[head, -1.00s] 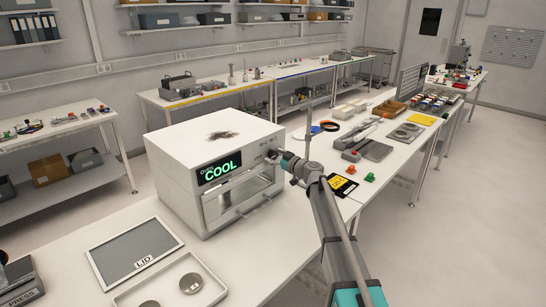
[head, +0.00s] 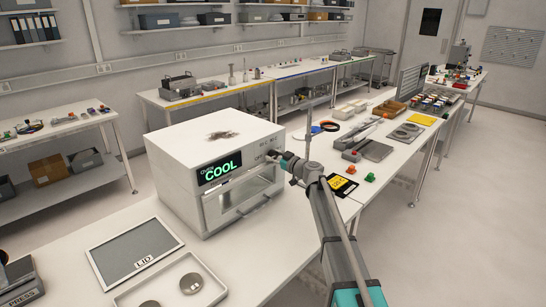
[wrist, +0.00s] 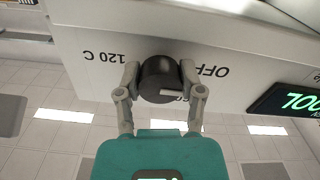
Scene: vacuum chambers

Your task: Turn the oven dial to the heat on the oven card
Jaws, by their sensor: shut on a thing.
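The white oven (head: 205,160) stands on the bench in the head view, its green display (head: 220,171) reading COOL. My gripper (head: 273,155) is at the right end of its front panel and hides the dial there. In the wrist view the dark round dial (wrist: 158,76) sits between the two fingers of my gripper (wrist: 160,80), which are shut on it. The dial's pale pointer mark faces right in that view. Upside-down labels 120 C and OFF flank it. A black and yellow card (head: 342,186) lies on the bench right of the oven; its text is too small to read.
A panel marked LID (head: 135,247) and a white tray (head: 170,287) with round metal pieces lie in front of the oven. The floor at right is clear.

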